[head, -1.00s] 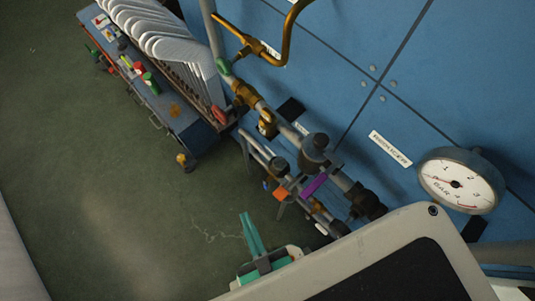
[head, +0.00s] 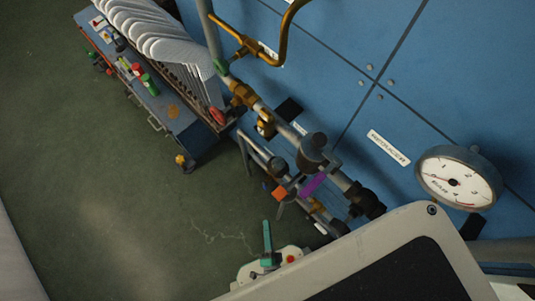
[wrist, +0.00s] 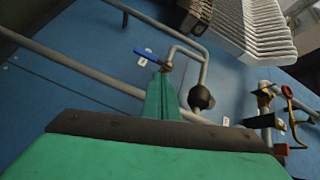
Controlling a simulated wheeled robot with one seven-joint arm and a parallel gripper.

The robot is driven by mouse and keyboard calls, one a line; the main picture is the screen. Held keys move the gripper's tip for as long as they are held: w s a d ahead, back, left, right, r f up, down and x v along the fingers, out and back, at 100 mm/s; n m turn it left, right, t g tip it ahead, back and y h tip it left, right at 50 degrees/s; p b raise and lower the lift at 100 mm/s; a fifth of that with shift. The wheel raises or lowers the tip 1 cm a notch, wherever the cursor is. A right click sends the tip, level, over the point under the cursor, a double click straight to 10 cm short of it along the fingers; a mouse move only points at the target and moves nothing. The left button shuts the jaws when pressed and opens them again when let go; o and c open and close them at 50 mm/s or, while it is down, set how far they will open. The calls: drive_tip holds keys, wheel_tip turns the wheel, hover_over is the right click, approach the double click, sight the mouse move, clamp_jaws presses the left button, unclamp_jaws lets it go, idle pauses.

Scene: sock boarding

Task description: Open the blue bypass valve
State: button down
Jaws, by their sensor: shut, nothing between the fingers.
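The blue valve lever (wrist: 146,55) shows in the wrist view, on a fitting of a grey pipe against the blue wall. It slants down to the right toward my fingertips. My gripper (wrist: 160,82) has green fingers, closed together with nothing between them. Its tips overlap the right end of the lever in the picture; I cannot tell whether they touch. In the head view my gripper (head: 267,232) is low in the middle, over the green floor.
A dark round fitting (wrist: 201,97) sits on the pipe right of my fingers. The head view shows pipework with a purple handle (head: 313,186), an orange tag (head: 279,194) and a pressure gauge (head: 458,179). A cart with white sock boards (head: 150,32) stands upper left. Open floor lies left.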

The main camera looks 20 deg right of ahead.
drive_tip(key=shift+s+d+f+m+h, duration=0.1)
drive_tip(key=shift+d+f+m+h, duration=0.35)
drive_tip(key=shift+f+m, duration=0.4)
drive_tip(key=shift+d+f+m+h, duration=0.3)
drive_tip(key=shift+d+f+m, duration=0.2)
drive_tip(key=shift+f+m, duration=0.3)
drive_tip(key=shift+s+d+f+m+h, duration=0.1)
drive_tip(key=shift+d+f+m+h, duration=0.35)
drive_tip(key=shift+f+m, duration=0.4)
drive_tip(key=shift+w+d, duration=0.1)
approach(265, 185)
drive_tip(key=w+d+f, duration=0.3)
drive_tip(key=w+f, duration=0.1)
drive_tip(key=shift+w+d+f, duration=0.15)
drive_tip(key=shift+w+d, duration=0.1)
drive_tip(key=shift+w+f, duration=0.1)
